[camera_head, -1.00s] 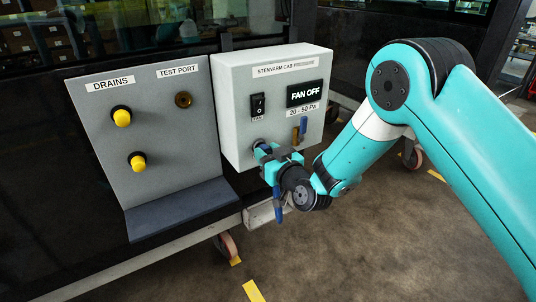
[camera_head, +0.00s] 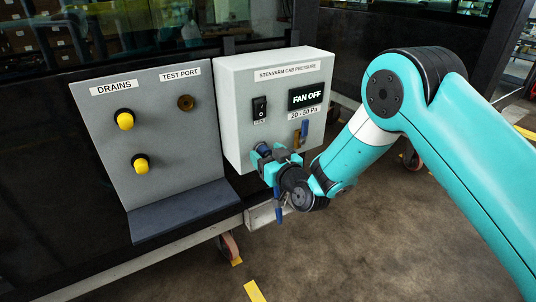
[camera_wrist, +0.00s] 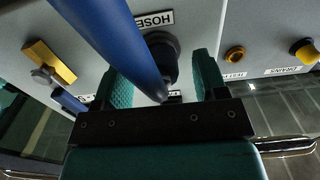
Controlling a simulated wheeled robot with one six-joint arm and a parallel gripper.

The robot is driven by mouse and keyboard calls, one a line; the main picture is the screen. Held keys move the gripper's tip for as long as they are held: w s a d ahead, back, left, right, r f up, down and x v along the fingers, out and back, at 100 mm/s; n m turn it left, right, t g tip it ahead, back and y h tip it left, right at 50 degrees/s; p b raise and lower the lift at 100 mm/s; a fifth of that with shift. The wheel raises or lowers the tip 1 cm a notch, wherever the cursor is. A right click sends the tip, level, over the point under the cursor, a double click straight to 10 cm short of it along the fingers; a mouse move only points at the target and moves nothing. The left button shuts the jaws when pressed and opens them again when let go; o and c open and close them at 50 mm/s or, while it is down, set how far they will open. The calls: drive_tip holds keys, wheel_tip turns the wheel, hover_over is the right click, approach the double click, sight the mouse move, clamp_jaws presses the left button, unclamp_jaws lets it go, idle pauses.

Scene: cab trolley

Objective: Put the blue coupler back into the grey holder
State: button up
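In the wrist view a long blue piece (camera_wrist: 115,40), which I take to be the blue coupler or its hose, slants across the picture and ends between my gripper's fingers. Behind it a dark round fitting (camera_wrist: 165,52) sits on the box face beside a HOSE label. I cannot tell whether this is the grey holder or whether the blue piece is seated in it. My gripper (camera_wrist: 165,80) has its teal fingers apart, with gaps either side of the fitting. In the head view my gripper (camera_head: 264,156) is at the box's lower left; blue (camera_head: 279,198) hangs below it.
The light grey box (camera_head: 240,100) carries a switch, a FAN OFF display (camera_head: 305,95) and a brass valve with a blue lever (camera_head: 304,128). To the left, a grey panel (camera_head: 165,130) bears two yellow knobs (camera_head: 125,120) and a test port (camera_head: 186,103). Open floor lies right.

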drive_tip(key=shift+s+d+f+b, duration=0.3)
drive_tip(key=shift+s+b, duration=0.1)
drive_tip(key=shift+b, duration=0.2)
drive_tip(key=b+v, duration=1.6)
drive_tip(key=b, duration=0.1)
drive_tip(key=shift+s+r, duration=0.2)
drive_tip(key=shift+r, duration=0.1)
drive_tip(key=shift+d, duration=0.1)
drive_tip(key=o, duration=0.6)
drive_tip(key=shift+o, duration=0.2)
